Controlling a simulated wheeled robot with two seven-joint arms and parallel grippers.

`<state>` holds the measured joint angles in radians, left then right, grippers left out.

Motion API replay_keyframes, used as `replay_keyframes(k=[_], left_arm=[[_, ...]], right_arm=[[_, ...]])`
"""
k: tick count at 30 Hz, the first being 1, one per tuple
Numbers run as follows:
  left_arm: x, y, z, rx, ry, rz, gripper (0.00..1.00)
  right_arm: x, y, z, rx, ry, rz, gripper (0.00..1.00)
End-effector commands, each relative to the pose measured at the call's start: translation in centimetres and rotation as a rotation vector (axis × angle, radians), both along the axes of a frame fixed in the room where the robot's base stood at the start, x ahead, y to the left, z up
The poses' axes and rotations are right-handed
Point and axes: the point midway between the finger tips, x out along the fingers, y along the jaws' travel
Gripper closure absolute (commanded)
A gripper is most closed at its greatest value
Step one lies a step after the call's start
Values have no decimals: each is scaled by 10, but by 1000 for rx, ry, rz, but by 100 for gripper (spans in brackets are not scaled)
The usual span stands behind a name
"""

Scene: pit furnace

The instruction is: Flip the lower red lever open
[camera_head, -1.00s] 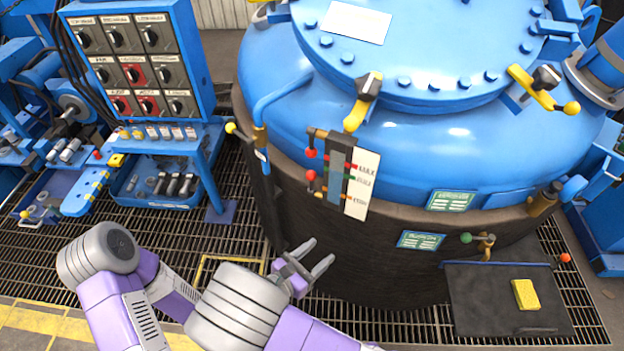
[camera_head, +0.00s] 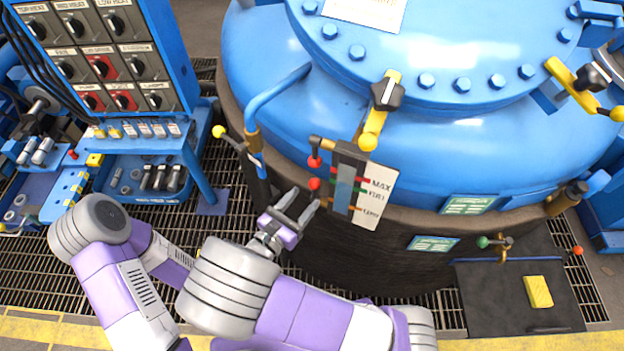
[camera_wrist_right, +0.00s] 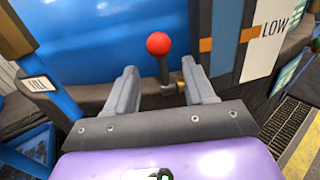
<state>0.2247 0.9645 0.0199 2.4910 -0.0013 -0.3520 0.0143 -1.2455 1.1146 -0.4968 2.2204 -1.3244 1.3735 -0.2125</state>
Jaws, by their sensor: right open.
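The lower red lever has a red ball knob (camera_head: 314,183) beside the level gauge on the front of the blue furnace. In the right wrist view the red ball (camera_wrist_right: 158,43) stands upright on a dark stem, framed between the open fingers. My right gripper (camera_head: 305,199) is open and empty, with its fingertips just below the lower red knob. It also shows in the right wrist view (camera_wrist_right: 160,70). The upper red lever's knob (camera_head: 314,162) is just above the lower one. My left gripper is not in view.
The gauge's white label (camera_head: 374,196) is just right of the levers. A blue pipe with a yellow-knobbed lever (camera_head: 219,131) is to their left. A switch panel (camera_head: 100,60) stands at the left. A yellow block (camera_head: 538,291) lies on a dark plate at the lower right.

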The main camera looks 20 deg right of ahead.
Motion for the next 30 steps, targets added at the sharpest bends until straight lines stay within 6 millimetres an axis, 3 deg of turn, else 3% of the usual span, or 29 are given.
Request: replay_keyframes(k=[9, 21, 30], left_arm=[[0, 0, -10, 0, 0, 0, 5], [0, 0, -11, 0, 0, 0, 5], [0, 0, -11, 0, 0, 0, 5]], right_arm=[[30, -36, -1, 0, 0, -3, 46], [36, -43, 0, 0, 0, -1, 46], [36, -43, 0, 0, 0, -1, 92]])
